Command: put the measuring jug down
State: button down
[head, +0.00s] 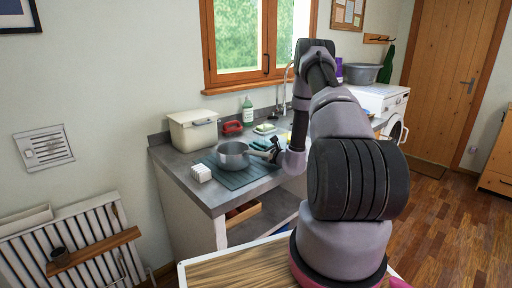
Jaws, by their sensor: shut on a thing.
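My gripper (273,152) is low over the grey counter (192,185), at the right end of a grey metal pot with a long handle (232,156). The gripper is shut on the pot's handle. The pot looks like a saucepan, and I make out no clear measuring jug. The pot is upright over a dark ribbed mat (238,180); I cannot tell whether it touches the mat. My arm hides the right part of the counter.
A white block-like item (201,173) stands left of the pot. Behind are a cream bin (193,131), a red item (232,128), a green bottle (248,110) and a dish with a sponge (265,128). The front left of the counter is clear.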

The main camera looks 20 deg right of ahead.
jog(key=c, duration=0.9)
grip_release()
jog(key=shift+s, duration=0.1)
